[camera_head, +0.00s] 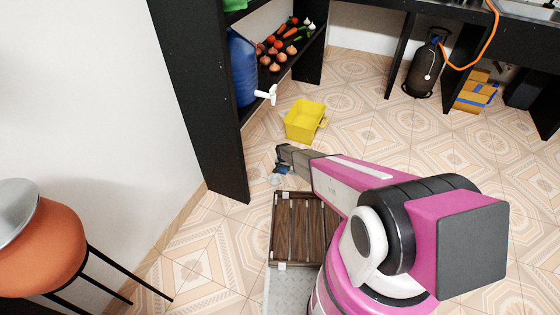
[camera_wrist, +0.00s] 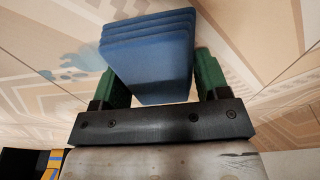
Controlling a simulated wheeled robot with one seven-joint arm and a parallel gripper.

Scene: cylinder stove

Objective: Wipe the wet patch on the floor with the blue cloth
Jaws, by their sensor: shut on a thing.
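My gripper (camera_head: 283,158) reaches low over the floor beside the black shelf. In the wrist view its two green fingers (camera_wrist: 160,75) are shut on the folded blue cloth (camera_wrist: 151,45), which sticks out past the fingers. In the head view only a small dark blue bit of the cloth (camera_head: 281,169) shows. The wet patch (camera_head: 275,180) is a small grey-blue spot on the tiles just below the gripper. A bluish patch (camera_wrist: 82,62) also shows on the tiles left of the cloth in the wrist view. I cannot tell whether the cloth touches the floor.
The black shelf (camera_head: 222,110) is close on the left. A slatted wooden rack (camera_head: 300,228) is in front of the patch. The right floor is open.

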